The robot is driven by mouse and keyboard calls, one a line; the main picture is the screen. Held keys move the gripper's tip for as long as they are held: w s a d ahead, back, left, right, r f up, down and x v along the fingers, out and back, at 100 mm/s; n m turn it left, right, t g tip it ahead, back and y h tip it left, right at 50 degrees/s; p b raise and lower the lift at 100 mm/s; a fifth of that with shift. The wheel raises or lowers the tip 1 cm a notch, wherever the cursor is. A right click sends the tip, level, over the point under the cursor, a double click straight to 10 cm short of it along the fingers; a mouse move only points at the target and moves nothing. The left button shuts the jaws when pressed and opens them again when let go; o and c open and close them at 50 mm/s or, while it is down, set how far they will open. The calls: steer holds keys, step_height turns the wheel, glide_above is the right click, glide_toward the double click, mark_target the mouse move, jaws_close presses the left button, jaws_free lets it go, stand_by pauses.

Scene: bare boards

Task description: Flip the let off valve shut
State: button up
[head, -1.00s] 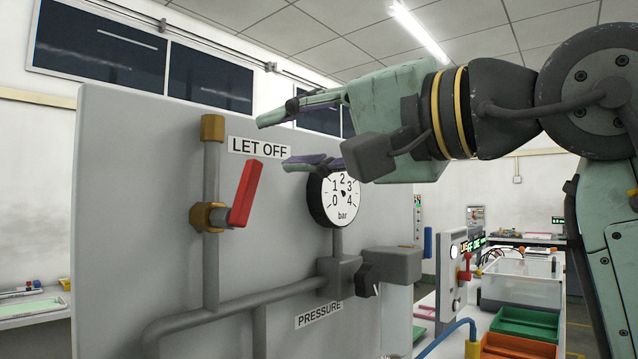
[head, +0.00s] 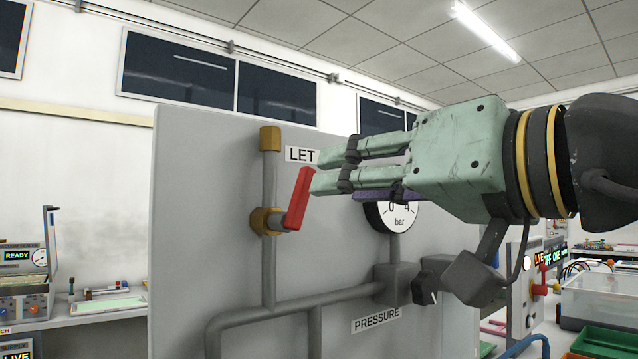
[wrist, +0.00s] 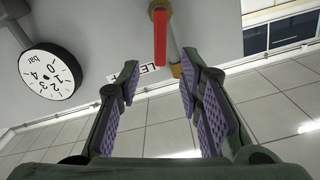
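The red valve lever (head: 299,200) points up from a brass valve body (head: 265,221) on a vertical grey pipe, under the partly covered LET OFF label (head: 300,155). My gripper (head: 318,171) points left, its fingertips just right of the lever in the head view. I cannot tell there whether they touch it. In the wrist view my gripper (wrist: 160,75) is open and empty, its purple-padded fingers spread apart. There the red lever (wrist: 160,40) shows beyond the tips, between the two fingers across the picture.
A pressure gauge (head: 393,213) sits right of the lever, partly hidden by my gripper; its dial shows in the wrist view (wrist: 48,74). The grey panel (head: 200,230) left of the valve is clear.

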mark_target(308, 186)
steer(key=p+x, duration=0.1)
steer(key=x, duration=0.8)
steer(key=shift+p, duration=0.35)
steer(key=shift+c, duration=0.3)
jaws_close()
